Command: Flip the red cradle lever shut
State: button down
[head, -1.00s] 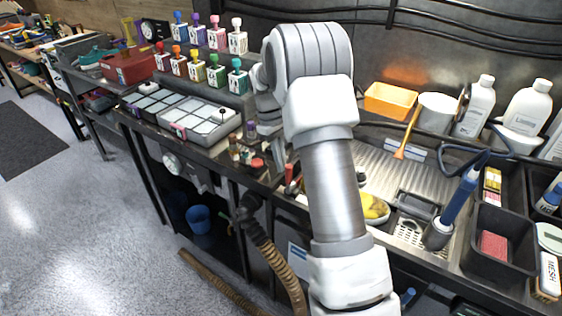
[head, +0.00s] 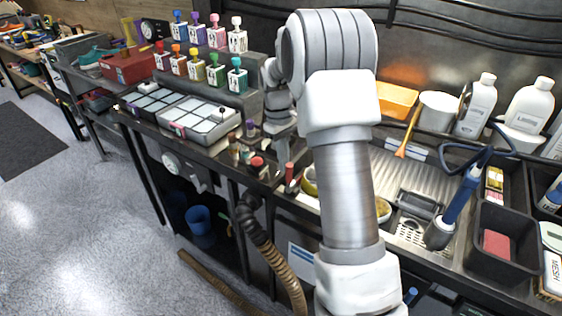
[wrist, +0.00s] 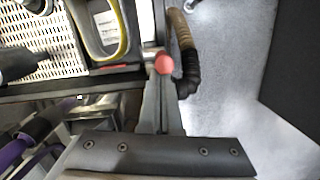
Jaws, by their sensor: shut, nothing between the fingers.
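A red rounded knob (wrist: 164,64), which looks like the end of the red cradle lever, shows in the wrist view at the tips of my gripper (wrist: 158,92). The grey fingers are together with nothing between them. The tips look close to the knob or touching it; I cannot tell which. A thin red strip (wrist: 115,67) lies left of the knob. In the head view a red upright piece (head: 289,172) stands at the bench's front edge, left of my arm. My arm hides much of the area there, so the lever's full angle is unclear.
A yellow-green looped item (wrist: 123,40) sits just left of the knob in the wrist view. A ribbed hose (wrist: 184,55) hangs to its right. In the head view a sink tray (head: 405,178), a blue-handled tool (head: 458,200) and black bins stand to the right.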

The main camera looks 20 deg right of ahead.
jog(key=shift+s, duration=0.1)
jog(key=s+t+b, duration=0.1)
jog(key=d+t+y+b, duration=0.1)
jog(key=b, duration=0.1)
jog(key=shift+s+d+f+b, duration=0.15)
jog(key=shift+s+d+b, duration=0.15)
jog(key=shift+s, duration=0.1)
jog(key=s+d+f+t+y+b, duration=0.1)
jog(key=t+b, duration=0.1)
jog(key=b, duration=0.4)
jog(key=s+d+f+t+y+b, duration=0.1)
jog(key=s+t+y+b, duration=0.1)
jog(key=b, duration=0.4)
jog(key=s+d+t+y+b, duration=0.1)
jog(key=s+t+y+b, duration=0.1)
jog(key=b, duration=0.4)
jog(key=shift+d+f+t, duration=0.1)
jog(key=shift+f+t, duration=0.3)
jog(key=shift+t, duration=0.2)
jog(key=b, duration=0.3)
jog(key=shift+s+d+f, duration=0.15)
jog(key=shift+s+f, duration=0.15)
jog(key=shift+s, duration=0.05)
jog(key=shift+s+d+f+b, duration=0.15)
jog(key=shift+s+f+b, duration=0.1)
jog(key=shift+b, duration=0.45)
jog(key=shift+s+d+f, duration=0.1)
jog(key=shift+s+f, duration=0.05)
jog(key=shift+f, duration=0.1)
